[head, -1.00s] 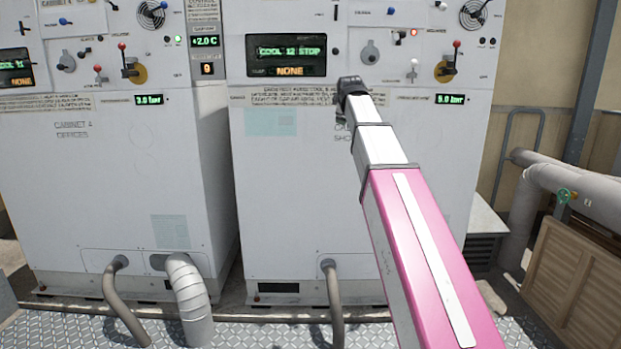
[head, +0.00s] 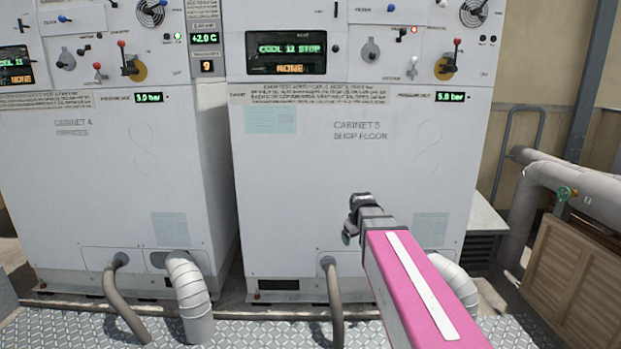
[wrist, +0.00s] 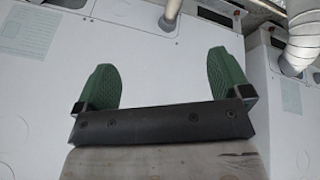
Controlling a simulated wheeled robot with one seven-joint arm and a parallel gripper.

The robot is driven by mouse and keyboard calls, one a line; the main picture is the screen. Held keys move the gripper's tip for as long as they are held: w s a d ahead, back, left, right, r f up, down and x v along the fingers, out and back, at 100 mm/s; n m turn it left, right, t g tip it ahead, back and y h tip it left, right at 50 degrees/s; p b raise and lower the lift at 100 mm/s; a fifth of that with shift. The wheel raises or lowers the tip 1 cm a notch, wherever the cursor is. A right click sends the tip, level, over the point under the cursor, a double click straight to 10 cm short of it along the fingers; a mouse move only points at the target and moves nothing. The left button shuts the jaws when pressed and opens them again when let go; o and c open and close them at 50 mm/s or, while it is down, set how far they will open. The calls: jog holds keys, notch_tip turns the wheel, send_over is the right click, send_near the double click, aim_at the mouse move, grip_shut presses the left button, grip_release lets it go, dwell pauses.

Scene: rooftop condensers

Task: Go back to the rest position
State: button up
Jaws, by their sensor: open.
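My gripper (head: 350,220) is at the end of my pink and white arm, in front of the lower part of the Cabinet 5 Shop Floor cabinet (head: 290,200) in the head view. In the wrist view my gripper (wrist: 168,82) shows two green finger pads set wide apart with nothing between them. The pale cabinet face fills most of that view behind the pads. Cabinet 5's display (head: 287,52) reads "COOL 12 STOP" and "NONE", and its small readout (head: 450,97) shows 5.0 bar.
The Cabinet 4 Offices cabinet (head: 110,190) stands to the left. Flexible hoses, such as the ribbed white one (head: 188,290), leave the cabinet bottoms. Grey pipes (head: 580,190) and a slatted tan box (head: 575,275) are at the right. Metal plate flooring (head: 65,335) lies in front.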

jog(key=s+d+f+m+g, duration=0.1)
jog(key=s+f+m+g, duration=0.3)
jog(key=s+f, duration=1.2)
jog(key=shift+s+d+f+m+g, duration=0.3)
jog(key=shift+s+m, duration=0.4)
jog(key=shift+s, duration=0.3)
